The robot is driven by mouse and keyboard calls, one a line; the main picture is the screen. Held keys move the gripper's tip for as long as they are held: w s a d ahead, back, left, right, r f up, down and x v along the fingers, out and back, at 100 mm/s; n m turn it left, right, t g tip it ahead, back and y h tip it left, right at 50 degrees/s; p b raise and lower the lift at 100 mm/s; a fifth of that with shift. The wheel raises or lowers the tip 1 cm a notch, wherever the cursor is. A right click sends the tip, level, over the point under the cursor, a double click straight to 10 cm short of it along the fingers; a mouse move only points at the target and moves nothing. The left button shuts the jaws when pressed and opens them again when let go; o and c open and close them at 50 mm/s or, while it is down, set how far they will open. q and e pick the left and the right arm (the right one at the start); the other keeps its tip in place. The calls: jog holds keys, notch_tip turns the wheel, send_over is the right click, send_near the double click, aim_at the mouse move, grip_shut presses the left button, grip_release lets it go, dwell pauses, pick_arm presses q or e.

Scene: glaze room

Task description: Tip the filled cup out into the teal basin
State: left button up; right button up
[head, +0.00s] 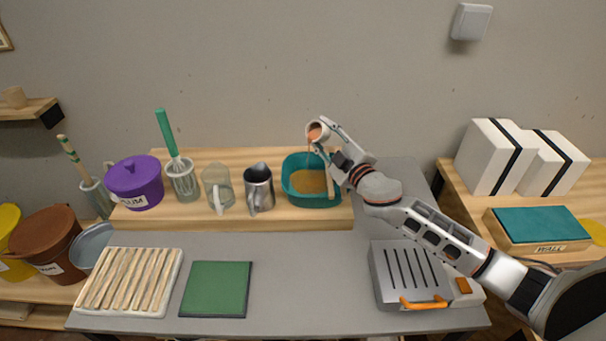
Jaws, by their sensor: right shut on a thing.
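The teal basin (290,196) stands on the raised wooden shelf at the back of the grey table. Orange-brown contents cover its floor. My right gripper (322,133) is above the basin and is shut on a pale cup (313,128). The cup is tilted on its side, and orange-brown material shows at its mouth. A thin streak of the same colour shows just below the mouth, over the basin. The gripper's fingers partly hide the cup. My left gripper is not in view.
Left of the basin stand a metal pitcher (259,187), a clear jug (217,190), a whisk in a glass (182,178) and a purple pot (135,184). A slatted rack (130,281), a green mat (216,288) and a grill-like device (408,272) lie in front.

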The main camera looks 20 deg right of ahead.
jog(key=shift+r+n+b, duration=0.15)
jog(key=shift+n+b, duration=0.15)
jog(key=shift+r+n+t+b, duration=0.2)
jog(key=shift+n+t+b, duration=0.1)
jog(key=shift+n+b, duration=0.15)
jog(key=shift+a+r+n+y+b, duration=0.1)
jog(key=shift+r+n+y+b, duration=0.25)
jog(key=shift+n+b, duration=0.5)
dwell(0.3)
jog(key=shift+s+a+r+n+t+y, duration=0.15)
jog(key=shift+s+a+r+n, duration=0.15)
jog(key=shift+n, duration=0.25)
jog(key=shift+s+a+r+n+t+y, duration=0.1)
jog(key=shift+s+a+n+t, duration=0.05)
jog(key=shift+a+n, duration=0.35)
jog(key=shift+f, duration=0.1)
jog(key=shift+d+n, duration=0.2)
jog(key=shift+n, duration=0.05)
